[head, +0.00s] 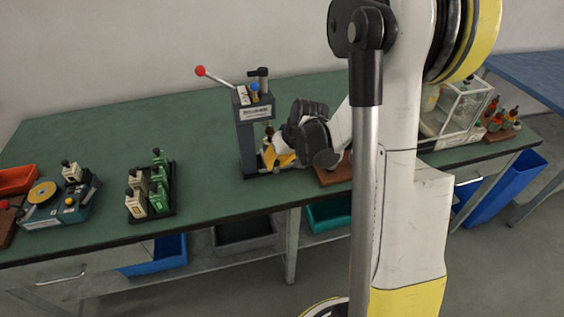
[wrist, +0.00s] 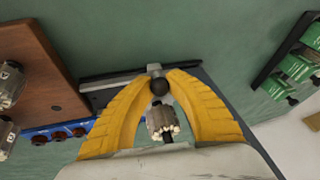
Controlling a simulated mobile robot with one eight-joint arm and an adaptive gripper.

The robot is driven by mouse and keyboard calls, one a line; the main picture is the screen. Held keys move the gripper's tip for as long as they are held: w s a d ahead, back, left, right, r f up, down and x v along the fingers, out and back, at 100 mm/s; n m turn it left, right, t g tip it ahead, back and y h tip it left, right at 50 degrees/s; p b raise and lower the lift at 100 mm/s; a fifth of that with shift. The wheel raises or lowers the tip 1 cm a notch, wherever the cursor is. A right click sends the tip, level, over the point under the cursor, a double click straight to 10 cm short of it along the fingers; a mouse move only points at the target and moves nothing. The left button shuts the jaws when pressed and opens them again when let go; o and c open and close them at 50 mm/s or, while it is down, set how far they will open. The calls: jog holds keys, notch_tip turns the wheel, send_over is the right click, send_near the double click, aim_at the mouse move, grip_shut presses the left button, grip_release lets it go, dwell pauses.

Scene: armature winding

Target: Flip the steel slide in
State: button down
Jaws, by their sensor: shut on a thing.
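The winding machine (head: 247,135) stands upright on the green bench in the head view, with a red-ball lever, a blue knob and a black handle at its top. My gripper (head: 268,158) is low in front of its column. In the wrist view, my yellow fingertips (wrist: 159,80) are closed around a dark round knob (wrist: 159,86) with a short grey steel piece (wrist: 154,70) above it, which looks like the steel slide. A silver armature (wrist: 162,120) shows between the fingers, behind the knob. In the head view, my gripper hides the slide.
A brown wooden board (wrist: 45,85) with armatures lies left in the wrist view. A black rack of green and cream units (head: 152,190) and a teal device (head: 57,204) stand left on the bench. A clear-walled box (head: 455,115) stands right. The bench behind the rack is clear.

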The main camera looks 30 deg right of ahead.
jog(key=shift+w+a, duration=0.25)
jog(key=shift+a, duration=0.55)
jog(key=c, duration=1.2)
grip_release()
jog(key=shift+a, duration=0.15)
jog(key=shift+c, duration=0.2)
jog(key=v, duration=1.2)
